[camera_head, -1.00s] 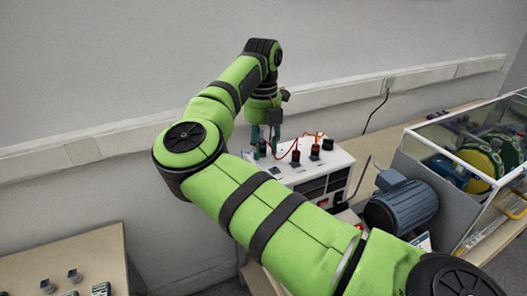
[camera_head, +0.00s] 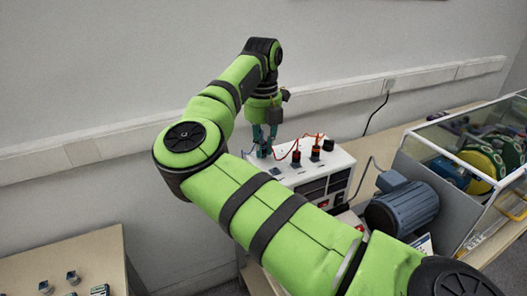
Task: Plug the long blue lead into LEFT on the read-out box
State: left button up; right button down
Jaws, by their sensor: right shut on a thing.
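The white read-out box (camera_head: 338,162) stands on the bench in the middle of the view, partly behind my right arm. My right gripper (camera_head: 265,153) points down at the left end of its top and is shut on a small dark plug, which I take to be the end of the blue lead; the fingers hide most of it. I cannot tell whether the plug is seated in a socket. A red lead (camera_head: 283,155) runs across the box top beside the gripper to the dark plugs (camera_head: 296,157) there. The socket labels are too small to read. My left gripper is not in view.
A blue-grey motor (camera_head: 402,208) stands right of the box. A clear-sided case (camera_head: 464,178) with green and yellow machinery is farther right. A wooden table (camera_head: 75,250) with small parts is at lower left. The wall (camera_head: 100,80) is close behind the gripper.

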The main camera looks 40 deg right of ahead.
aim_at(263, 144)
jog(key=shift+r, duration=0.2)
jog(key=shift+r, duration=0.15)
jog(key=shift+r+p, duration=0.9)
jog(key=shift+r, duration=0.7)
jog(key=shift+s, duration=0.1)
